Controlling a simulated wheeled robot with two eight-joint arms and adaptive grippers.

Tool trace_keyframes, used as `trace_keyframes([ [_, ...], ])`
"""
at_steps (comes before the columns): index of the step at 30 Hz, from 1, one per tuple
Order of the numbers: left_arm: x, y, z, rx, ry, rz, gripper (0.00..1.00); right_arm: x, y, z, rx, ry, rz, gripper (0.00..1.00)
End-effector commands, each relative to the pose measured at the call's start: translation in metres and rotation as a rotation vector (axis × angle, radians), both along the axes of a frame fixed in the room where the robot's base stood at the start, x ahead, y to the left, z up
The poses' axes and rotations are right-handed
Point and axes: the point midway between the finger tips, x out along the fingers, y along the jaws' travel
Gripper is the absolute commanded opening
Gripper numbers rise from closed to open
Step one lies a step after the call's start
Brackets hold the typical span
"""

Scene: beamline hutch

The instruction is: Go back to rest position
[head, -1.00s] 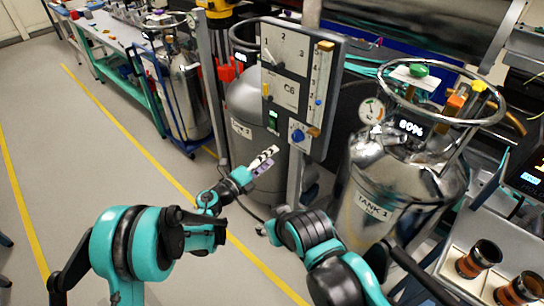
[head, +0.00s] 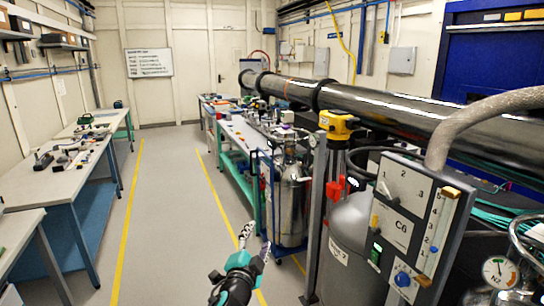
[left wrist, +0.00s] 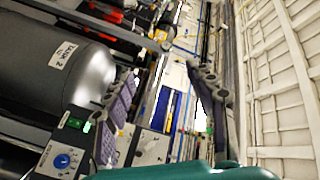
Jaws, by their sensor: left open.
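My left gripper (head: 254,244) shows at the lower middle of the head view, its fingers pointing up and away over the floor. In the left wrist view the two fingers (left wrist: 160,72) stand well apart, with purple pads and nothing between them. The gripper is open and empty. My right gripper is in neither view now.
The C6 panel (head: 410,222) with knobs stands at the right, beside a grey tank (head: 352,250); the tank's label reads TANK 2 in the left wrist view. A gauge (head: 498,272) is at the lower right. Benches (head: 75,150) line the left. The aisle floor (head: 165,215) is clear.

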Motion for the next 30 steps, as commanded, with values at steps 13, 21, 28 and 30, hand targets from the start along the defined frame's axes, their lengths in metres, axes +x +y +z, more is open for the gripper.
trace_keyframes([
  [13, -0.209, 0.15, -0.11, -0.621, 0.683, 0.552, 0.56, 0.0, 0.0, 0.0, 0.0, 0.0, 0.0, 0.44],
  [21, -0.288, 0.141, -0.155, -0.799, 0.914, 0.646, 0.56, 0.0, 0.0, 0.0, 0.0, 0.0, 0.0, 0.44],
  [28, -0.293, 0.139, -0.157, -0.81, 0.931, 0.651, 0.56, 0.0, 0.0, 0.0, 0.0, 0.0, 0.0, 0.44],
  [30, -0.293, 0.139, -0.157, -0.81, 0.931, 0.651, 0.4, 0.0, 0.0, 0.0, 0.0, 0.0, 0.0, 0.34],
])
